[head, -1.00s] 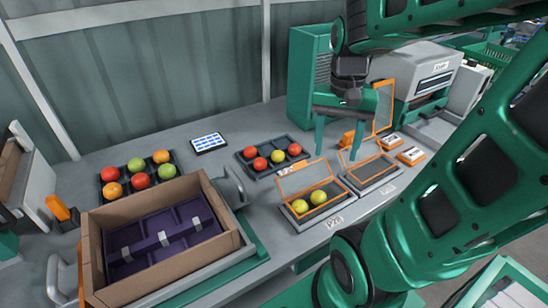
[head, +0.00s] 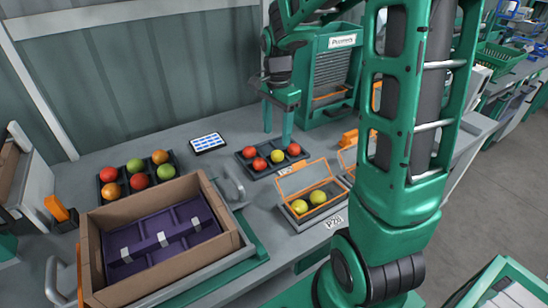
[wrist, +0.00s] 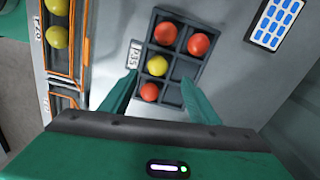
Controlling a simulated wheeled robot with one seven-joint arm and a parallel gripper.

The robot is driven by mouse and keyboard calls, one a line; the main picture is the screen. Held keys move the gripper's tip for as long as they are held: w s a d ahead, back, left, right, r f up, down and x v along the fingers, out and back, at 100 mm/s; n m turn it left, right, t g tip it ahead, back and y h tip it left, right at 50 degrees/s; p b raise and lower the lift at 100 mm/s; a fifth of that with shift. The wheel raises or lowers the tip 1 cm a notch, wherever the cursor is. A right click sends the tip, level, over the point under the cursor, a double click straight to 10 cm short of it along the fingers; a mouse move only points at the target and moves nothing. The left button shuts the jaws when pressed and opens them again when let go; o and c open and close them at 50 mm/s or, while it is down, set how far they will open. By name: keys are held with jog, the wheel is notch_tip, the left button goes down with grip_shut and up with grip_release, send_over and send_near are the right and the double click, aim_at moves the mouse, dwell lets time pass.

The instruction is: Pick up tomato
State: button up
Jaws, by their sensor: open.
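A dark tray (head: 270,169) on the bench holds three red tomatoes, one of them at its right end (head: 294,149), and one yellow tomato (head: 277,157). In the wrist view the yellow tomato (wrist: 157,65) sits between two red ones, with a red tomato (wrist: 150,92) nearest my gripper. My gripper (head: 278,138) is above and behind this tray, fingers pointing down. In the wrist view its fingers (wrist: 160,97) are spread, with the tray between and beyond them and nothing held. Another dark tray (head: 124,173) at left holds several red, orange and green tomatoes.
A cardboard box (head: 238,240) with a purple insert (head: 150,250) stands at front left. An orange-framed bin (head: 300,218) with two yellow tomatoes is right of the tray. A tablet (head: 208,142) lies behind. A green machine (head: 340,75) stands at the back.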

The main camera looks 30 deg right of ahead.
aim_at(277, 151)
jog(key=shift+s+f, duration=0.2)
jog(key=shift+f, duration=3.3)
jog(key=c, duration=0.9)
